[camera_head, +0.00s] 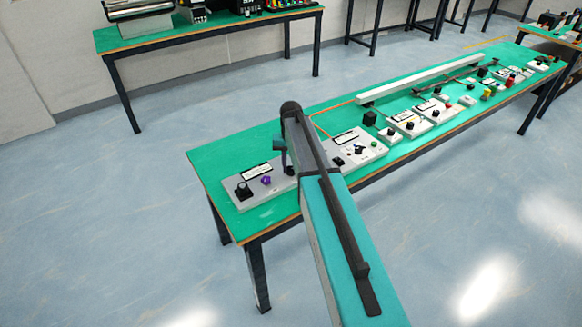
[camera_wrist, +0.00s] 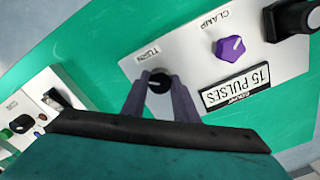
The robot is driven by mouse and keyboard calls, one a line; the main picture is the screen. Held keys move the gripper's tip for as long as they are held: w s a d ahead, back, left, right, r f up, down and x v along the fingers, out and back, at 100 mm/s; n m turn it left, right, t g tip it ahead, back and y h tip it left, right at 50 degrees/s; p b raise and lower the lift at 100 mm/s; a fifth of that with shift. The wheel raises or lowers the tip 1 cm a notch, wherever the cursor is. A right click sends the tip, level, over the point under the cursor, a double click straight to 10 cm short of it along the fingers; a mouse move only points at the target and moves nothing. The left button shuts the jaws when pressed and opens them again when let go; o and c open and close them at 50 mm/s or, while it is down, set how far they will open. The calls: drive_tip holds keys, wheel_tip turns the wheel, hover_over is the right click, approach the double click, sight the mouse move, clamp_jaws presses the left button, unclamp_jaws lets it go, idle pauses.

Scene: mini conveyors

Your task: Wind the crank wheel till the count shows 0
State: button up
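A light grey panel (camera_head: 240,205) lies at the left end of the green table; it also fills the upper right of the wrist view (camera_wrist: 285,75). On it is a small round black knob (camera_wrist: 159,82) beside the word TURN. A white label (camera_wrist: 236,89) reads "15 PULSES", with smaller print that I cannot read. My gripper (camera_wrist: 159,80) points down at the black knob, with one finger on each side of it. I cannot tell whether the fingers touch it. In the head view my arm hides most of the knob and the fingers.
On the same panel are a purple knob (camera_wrist: 230,48) marked CLAMP and a larger black knob (camera_wrist: 292,20). A second panel (camera_head: 362,147) with knobs stands close on the right. More small devices and a long white rail (camera_head: 430,78) lie farther along the table.

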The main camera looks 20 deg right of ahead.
drive_tip(key=c, duration=0.3)
drive_tip(key=shift+c, duration=0.2)
drive_tip(key=shift+n, duration=0.5)
drive_tip(key=n+b, duration=0.1)
drive_tip(key=n, duration=0.8)
drive_tip(key=shift+n, duration=0.4)
drive_tip(key=o, duration=1.1)
drive_tip(key=shift+c, duration=0.2)
